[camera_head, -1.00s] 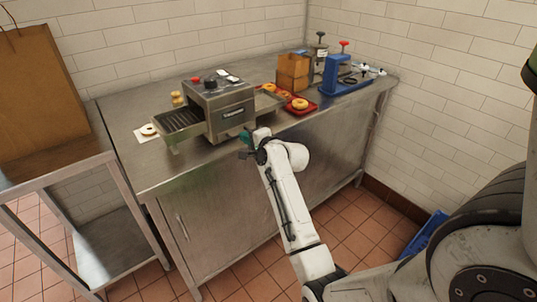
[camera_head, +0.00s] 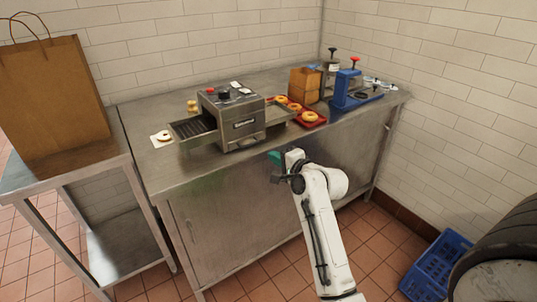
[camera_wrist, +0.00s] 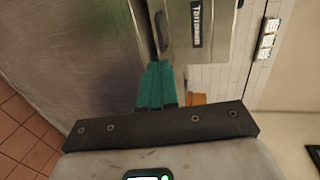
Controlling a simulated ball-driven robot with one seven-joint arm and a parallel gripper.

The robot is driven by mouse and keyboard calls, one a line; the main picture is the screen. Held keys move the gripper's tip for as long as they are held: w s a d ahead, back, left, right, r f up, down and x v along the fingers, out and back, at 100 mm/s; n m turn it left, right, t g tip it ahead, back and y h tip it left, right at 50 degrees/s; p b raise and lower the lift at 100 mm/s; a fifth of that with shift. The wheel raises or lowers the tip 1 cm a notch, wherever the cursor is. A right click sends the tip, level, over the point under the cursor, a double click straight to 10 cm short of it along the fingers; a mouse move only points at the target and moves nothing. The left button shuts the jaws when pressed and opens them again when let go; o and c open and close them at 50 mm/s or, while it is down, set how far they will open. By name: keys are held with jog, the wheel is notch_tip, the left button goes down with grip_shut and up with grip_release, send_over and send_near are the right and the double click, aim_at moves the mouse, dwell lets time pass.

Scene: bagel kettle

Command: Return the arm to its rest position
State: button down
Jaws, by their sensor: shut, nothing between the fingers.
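My gripper (camera_head: 275,158) is at the front edge of the steel counter, in front of the conveyor toaster, in the head view. Its green fingers are together with nothing between them, and they also show in the wrist view (camera_wrist: 157,88). My white arm reaches up from the bottom of the head view to this spot. In the wrist view the fingers point toward the toaster's front, where a dark label shows. I cannot tell the exact gap between fingertips and toaster.
The toaster (camera_head: 232,117) stands on the steel counter (camera_head: 150,172). A paper bag (camera_head: 52,100) stands left. A blue crate (camera_head: 436,265) lies on the floor.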

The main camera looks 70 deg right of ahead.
jog(key=shift+v, duration=1.15)
jog(key=a+f+n+g+y, duration=0.3)
jog(key=a+f+n, duration=0.35)
jog(key=a, duration=0.45)
jog(key=a+f+n+g+y, duration=0.25)
jog(key=a+f+n, duration=0.4)
jog(key=a, duration=0.45)
jog(key=s+a+f+n+g+y, duration=0.1)
jog(key=s+a+f+n+g, duration=0.2)
jog(key=s+a+n, duration=0.2)
jog(key=s+a+f+n+g+y, duration=0.1)
jog(key=s+a+f+n+g, duration=0.2)
jog(key=s+a, duration=0.4)
jog(key=s+n+g, duration=0.1)
jog(key=s+n, duration=0.1)
jog(key=shift+s+n, duration=0.3)
jog(key=shift+s, duration=0.1)
